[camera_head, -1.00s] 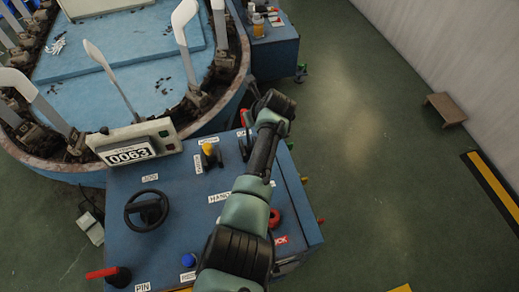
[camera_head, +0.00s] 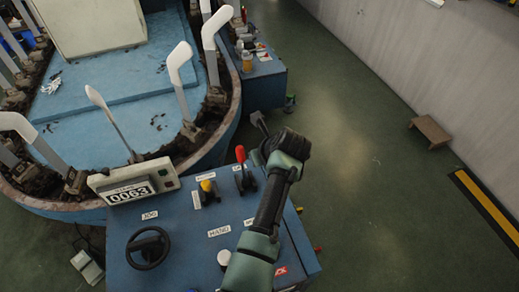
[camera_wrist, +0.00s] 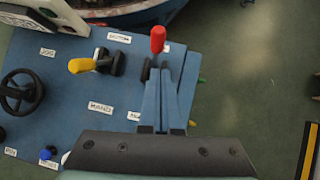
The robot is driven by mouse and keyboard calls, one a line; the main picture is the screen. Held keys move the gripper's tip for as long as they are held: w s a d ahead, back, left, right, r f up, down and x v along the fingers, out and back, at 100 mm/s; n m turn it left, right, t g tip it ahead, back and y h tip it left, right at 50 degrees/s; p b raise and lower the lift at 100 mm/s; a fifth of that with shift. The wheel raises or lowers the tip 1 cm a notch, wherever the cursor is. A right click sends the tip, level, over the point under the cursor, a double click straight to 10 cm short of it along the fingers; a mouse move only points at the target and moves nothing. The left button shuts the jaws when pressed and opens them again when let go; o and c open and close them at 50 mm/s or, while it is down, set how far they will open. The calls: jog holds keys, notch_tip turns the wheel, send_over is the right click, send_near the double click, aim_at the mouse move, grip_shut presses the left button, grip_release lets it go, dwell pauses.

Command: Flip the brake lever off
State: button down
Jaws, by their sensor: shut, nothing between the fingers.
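A lever with a red grip (camera_head: 241,155) stands up from a dark base at the far right of the blue control console (camera_head: 185,240). I take it as the brake lever; its label is too small to read. It also shows in the wrist view (camera_wrist: 158,40), just beyond and slightly left of the fingers. My gripper (camera_wrist: 172,72) is shut and empty. In the head view my gripper (camera_head: 258,120) is up and to the right of the red grip, apart from it. In the wrist view the fingers overlap the lever's base area, so contact there cannot be told.
A yellow-handled lever (camera_head: 207,187) stands left of the red one. A black handwheel (camera_head: 149,248) and a display box (camera_head: 134,183) are further left. The oval machine (camera_head: 120,95) with white sock forms rises behind. Floor to the right is open, with a small stool (camera_head: 430,131).

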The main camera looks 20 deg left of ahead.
jog(key=v, duration=0.4)
jog(key=shift+r, duration=0.5)
